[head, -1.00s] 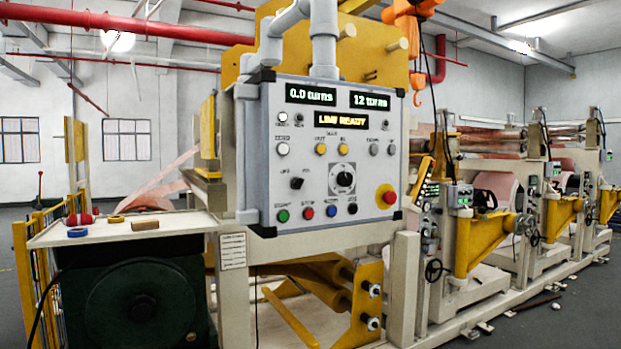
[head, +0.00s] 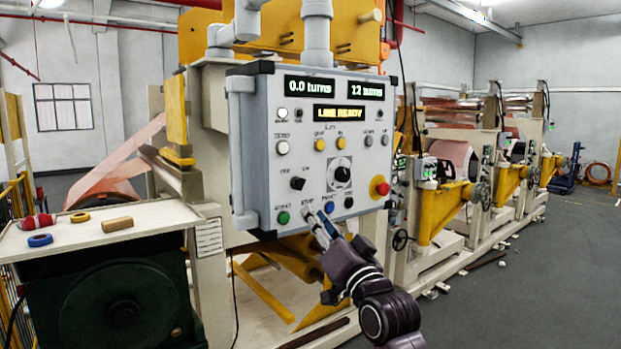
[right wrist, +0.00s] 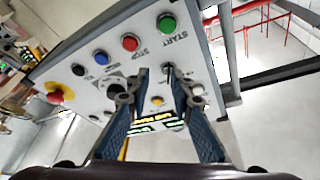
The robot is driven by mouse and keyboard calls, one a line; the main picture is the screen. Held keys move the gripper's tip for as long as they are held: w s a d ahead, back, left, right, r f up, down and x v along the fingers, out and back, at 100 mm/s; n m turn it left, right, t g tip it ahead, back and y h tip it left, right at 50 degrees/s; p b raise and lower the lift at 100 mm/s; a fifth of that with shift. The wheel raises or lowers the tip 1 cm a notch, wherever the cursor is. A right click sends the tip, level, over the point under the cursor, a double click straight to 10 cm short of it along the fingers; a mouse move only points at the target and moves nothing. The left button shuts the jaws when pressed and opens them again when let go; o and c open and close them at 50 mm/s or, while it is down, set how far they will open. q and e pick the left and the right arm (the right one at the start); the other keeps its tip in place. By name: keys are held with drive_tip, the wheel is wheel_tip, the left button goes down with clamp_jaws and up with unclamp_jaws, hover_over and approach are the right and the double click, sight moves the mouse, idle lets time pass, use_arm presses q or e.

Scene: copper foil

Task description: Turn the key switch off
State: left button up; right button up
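The control panel (head: 265,190) stands upright in front of me. A black rotary switch (head: 297,183) sits left of the large dial (head: 343,174), with small labels on both sides that look like OFF and ON. I cannot make out a key in it or which way it points. My right gripper (head: 314,222) is low in front of the panel, near the red button (head: 306,210). In the right wrist view its two fingers (right wrist: 156,72) are apart and empty, pointing at the panel. The switch seems hidden behind the right-hand fingertip there. My left gripper is out of view.
A green button (head: 283,217), a blue button (head: 329,208) and a black button (head: 349,202) line the panel's bottom edge. A red emergency stop (head: 381,188) sits at right. A side table (head: 160,216) holds tape rolls and a block.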

sight(303, 186)
drive_tip(key=w+a+r+p, duration=0.1)
drive_tip(key=w+r+p, duration=0.1)
drive_tip(key=w+r, duration=0.1)
drive_tip(key=w+a+r+p, duration=0.1)
drive_tip(key=w+r, duration=0.1)
drive_tip(key=shift+w+a+r, duration=0.15)
drive_tip(key=shift+a, duration=0.15)
drive_tip(key=shift+w, duration=0.35)
drive_tip(key=shift+c, duration=0.6)
clamp_jaws()
